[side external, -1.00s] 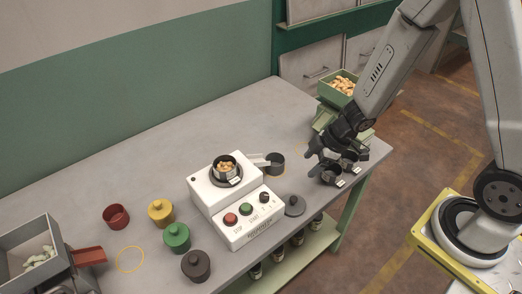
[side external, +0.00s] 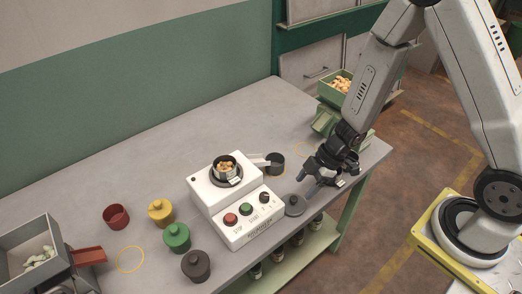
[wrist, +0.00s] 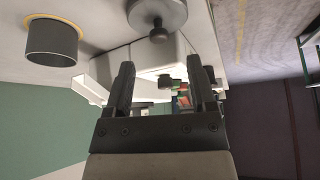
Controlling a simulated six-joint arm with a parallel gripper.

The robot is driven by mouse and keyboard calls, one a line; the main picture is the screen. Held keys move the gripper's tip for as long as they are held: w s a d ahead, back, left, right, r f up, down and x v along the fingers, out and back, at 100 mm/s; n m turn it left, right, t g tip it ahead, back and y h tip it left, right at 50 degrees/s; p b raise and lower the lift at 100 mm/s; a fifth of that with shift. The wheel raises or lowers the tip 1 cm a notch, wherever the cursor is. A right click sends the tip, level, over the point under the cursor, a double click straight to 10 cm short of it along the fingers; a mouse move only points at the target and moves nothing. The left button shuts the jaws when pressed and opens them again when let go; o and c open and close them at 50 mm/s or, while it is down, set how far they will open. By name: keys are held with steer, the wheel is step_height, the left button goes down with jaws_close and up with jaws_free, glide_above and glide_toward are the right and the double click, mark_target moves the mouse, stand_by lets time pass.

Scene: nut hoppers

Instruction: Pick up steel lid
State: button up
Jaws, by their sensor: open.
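The steel lid (side external: 295,206) is a grey disc with a small knob, lying flat on the table near its front edge, right of the white machine. In the wrist view the lid (wrist: 168,14) is at the top, with its round knob hanging towards the middle of the picture. My gripper (side external: 307,183) is just right of and behind the lid in the side view, low over the table. In the wrist view my gripper (wrist: 160,82) has its two fingers apart with nothing between them. The fingers appear apart from the lid.
The white machine (side external: 219,198) with buttons holds a pot (side external: 226,171) of nuts. An open dark cup (side external: 275,164) stands behind the lid; it also shows in the wrist view (wrist: 52,44).

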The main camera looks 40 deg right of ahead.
mark_target(295, 198)
steer(key=shift+a+f, duration=0.15)
steer(key=shift+f, duration=0.1)
steer(key=shift+x, duration=2.5)
steer(key=shift+w, duration=0.1)
jaws_close()
